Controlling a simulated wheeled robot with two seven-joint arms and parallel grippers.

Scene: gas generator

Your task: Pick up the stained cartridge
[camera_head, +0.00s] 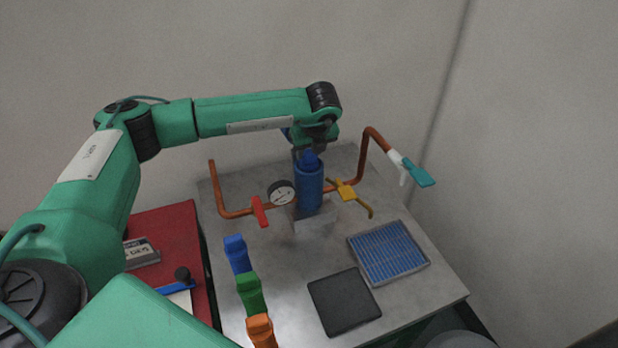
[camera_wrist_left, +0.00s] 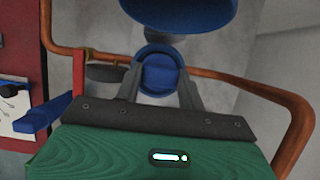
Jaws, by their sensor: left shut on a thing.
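A blue cylinder (camera_head: 309,190) stands upright in the pipework in the middle of the grey table. A smaller blue piece (camera_head: 310,159) shows at its top and is probably the cartridge. My left gripper (camera_head: 309,152) is directly above the cylinder, pointing down. In the left wrist view its two fingers (camera_wrist_left: 160,88) are on either side of the blue piece (camera_wrist_left: 159,73), shut on it, with a blue rim behind. No stain can be made out. My right gripper is not in view.
Copper pipes with a gauge (camera_head: 282,192), a red handle (camera_head: 260,211) and a yellow valve (camera_head: 346,190) flank the cylinder. A blue-grey filter panel (camera_head: 388,252) and a dark square pad (camera_head: 344,302) lie in front. A large blue round thing (camera_wrist_left: 180,12) hangs close in the wrist view.

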